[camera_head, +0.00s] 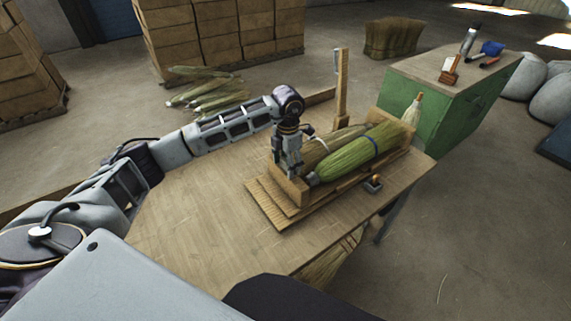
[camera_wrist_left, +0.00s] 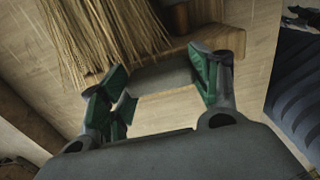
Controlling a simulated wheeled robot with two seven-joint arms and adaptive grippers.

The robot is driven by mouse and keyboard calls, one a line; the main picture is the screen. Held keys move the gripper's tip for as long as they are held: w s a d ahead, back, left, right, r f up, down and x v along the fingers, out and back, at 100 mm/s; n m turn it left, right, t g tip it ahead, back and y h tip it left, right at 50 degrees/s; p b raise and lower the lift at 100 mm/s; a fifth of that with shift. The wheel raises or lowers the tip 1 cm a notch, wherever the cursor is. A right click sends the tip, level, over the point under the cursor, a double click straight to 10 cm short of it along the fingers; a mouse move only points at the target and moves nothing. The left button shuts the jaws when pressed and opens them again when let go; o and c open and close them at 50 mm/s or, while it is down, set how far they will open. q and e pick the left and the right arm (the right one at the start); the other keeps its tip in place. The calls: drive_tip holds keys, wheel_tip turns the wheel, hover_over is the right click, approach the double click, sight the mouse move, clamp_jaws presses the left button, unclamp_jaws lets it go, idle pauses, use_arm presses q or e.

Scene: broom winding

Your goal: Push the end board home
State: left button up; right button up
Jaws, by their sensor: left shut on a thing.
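The end board (camera_head: 291,188) is a short wooden block standing at the near-left end of a wooden cradle (camera_head: 270,205) on the workbench. My left gripper (camera_head: 288,172) comes down over this board and is shut on it; its fingers hide part of the board. In the left wrist view, the green-padded fingers (camera_wrist_left: 162,88) stand on either side of a grey face, beside a wooden edge (camera_wrist_left: 222,38). Straw bundles lie in the cradle: a green one (camera_head: 358,152) with a blue band and a browner one (camera_head: 325,146) behind. My right gripper is not in view.
The workbench top (camera_head: 190,220) is clear left of the cradle. An upright wooden post (camera_head: 342,85) stands behind it. A small dark metal part (camera_head: 373,184) sits at the cradle's front side. A green cabinet (camera_head: 440,95) with tools stands at the far right.

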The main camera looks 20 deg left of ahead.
use_arm(q)
drive_tip(key=o, duration=1.1)
drive_tip(key=shift+w+d+r, duration=0.1)
drive_tip(key=o, duration=0.4)
drive_tip(key=shift+w+d, duration=0.1)
drive_tip(key=shift+w, duration=0.05)
drive_tip(key=shift+c, duration=0.2)
wheel_tip(320, 180, up, 12)
